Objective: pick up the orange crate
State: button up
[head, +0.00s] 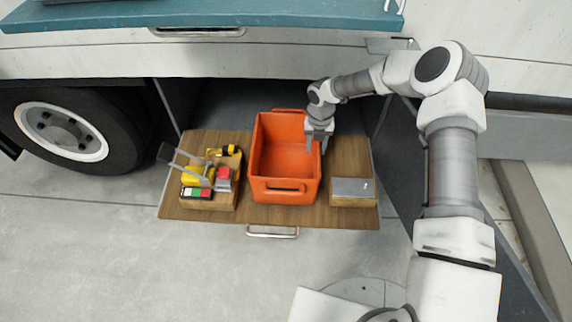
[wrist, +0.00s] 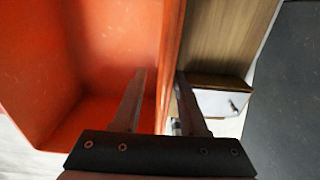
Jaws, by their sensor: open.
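The orange crate (head: 280,187) stands upright and looks empty on a wooden pull-out drawer, with handle slots in its near and far walls. My gripper (head: 319,147) is at the crate's right wall, toward its far end. In the wrist view my gripper (wrist: 160,88) is open, with one finger on the inner side of the crate's wall (wrist: 170,50) and the other on the outer side. The wall runs between the fingers. Whether either finger touches it, I cannot tell.
The wooden drawer (head: 228,217) juts from the truck. Left of the crate is a wooden box (head: 215,205) of tools; right of it, a small wooden box with a grey top (head: 353,188). A truck wheel (head: 62,131) is at left. A teal-topped ledge (head: 200,12) overhangs behind.

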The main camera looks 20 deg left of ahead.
jog(key=f+b, duration=0.1)
jog(key=f, duration=0.4)
jog(key=shift+d, duration=0.2)
grip_shut()
jog(key=shift+r, duration=0.1)
dwell(1.0)
